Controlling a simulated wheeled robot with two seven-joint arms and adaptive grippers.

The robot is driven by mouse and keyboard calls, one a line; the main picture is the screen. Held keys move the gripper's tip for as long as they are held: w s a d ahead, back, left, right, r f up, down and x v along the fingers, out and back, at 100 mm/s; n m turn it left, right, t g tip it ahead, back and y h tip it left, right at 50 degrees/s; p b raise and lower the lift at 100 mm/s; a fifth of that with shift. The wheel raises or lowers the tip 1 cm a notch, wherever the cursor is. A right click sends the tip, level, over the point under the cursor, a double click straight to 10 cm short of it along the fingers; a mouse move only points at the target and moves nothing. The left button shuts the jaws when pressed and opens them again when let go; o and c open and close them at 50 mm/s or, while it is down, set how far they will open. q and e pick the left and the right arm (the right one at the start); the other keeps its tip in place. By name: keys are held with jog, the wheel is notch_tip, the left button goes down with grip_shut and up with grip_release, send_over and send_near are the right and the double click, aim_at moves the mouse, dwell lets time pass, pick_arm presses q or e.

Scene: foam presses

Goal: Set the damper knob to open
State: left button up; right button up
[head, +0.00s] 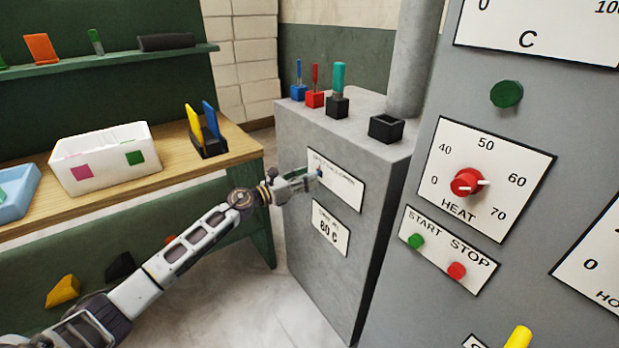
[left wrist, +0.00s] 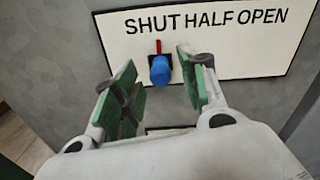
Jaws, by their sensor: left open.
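The damper knob (left wrist: 160,71) is blue with a red pointer (left wrist: 158,46) that points up, under the right part of the word SHUT. It sits on a white plate (left wrist: 240,55) reading SHUT, HALF, OPEN. In the head view the plate (head: 345,187) is on the front of the grey concrete block, and the knob is small beside my fingers. My left gripper (head: 308,180) is open in front of the plate. In the left wrist view its green-padded fingers (left wrist: 155,82) are spread to either side of the knob, with gaps visible. My right gripper is not in view.
The grey block (head: 315,245) carries several coloured tools in holders and an empty black holder (head: 386,128) on top. A grey panel with a red heat knob (head: 467,182) stands to the right. A wooden bench (head: 215,165) with a white bin (head: 105,158) is at left.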

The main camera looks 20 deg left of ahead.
pick_arm(q)
jog(key=shift+w+d, duration=0.5)
jog(key=shift+w, duration=0.05)
jog(key=shift+c, duration=0.3)
grip_shut()
